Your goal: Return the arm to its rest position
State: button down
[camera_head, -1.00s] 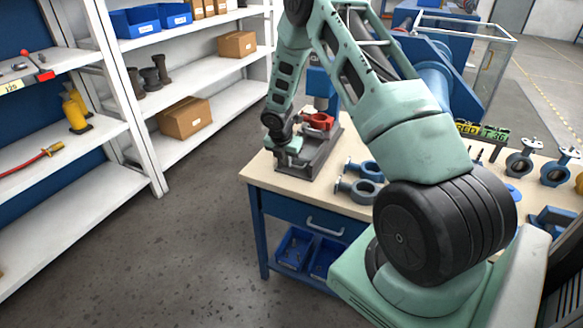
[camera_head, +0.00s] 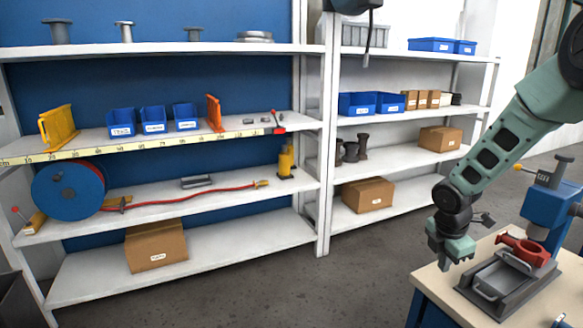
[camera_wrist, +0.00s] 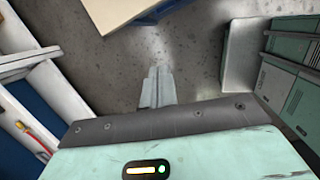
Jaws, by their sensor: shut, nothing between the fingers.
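My gripper (camera_head: 455,264) hangs at the end of my green arm, on the right of the head view, pointing down near the left edge of the workbench (camera_head: 432,287). In the wrist view my gripper (camera_wrist: 157,82) has its fingers together with nothing between them, over the grey floor. A red valve part (camera_head: 525,250) sits in a grey fixture (camera_head: 500,283) on the bench, to the right of my gripper and apart from it.
A blue press (camera_head: 548,208) stands behind the fixture. White shelves (camera_head: 322,200) with blue bins (camera_head: 357,104), boxes (camera_head: 367,194) and a cable reel (camera_head: 68,191) fill the left and back. Grey floor (camera_head: 330,280) lies clear between shelves and bench.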

jog(key=s+a+r+m+y, duration=0.1)
jog(key=s+a+r+m, duration=0.25)
jog(key=s+a, duration=0.5)
jog(key=s+a+r+m+y, duration=0.15)
jog(key=s+a+r, duration=0.35)
jog(key=a, duration=0.7)
jog(key=s+a+r+m, duration=0.1)
jog(key=s+a+m, duration=0.2)
jog(key=s, duration=0.5)
jog(key=s+a+r+m+g, duration=0.1)
jog(key=s+a+r+m, duration=0.1)
jog(key=s, duration=0.7)
jog(key=shift+a+m, duration=0.8)
jog(key=shift+a, duration=0.2)
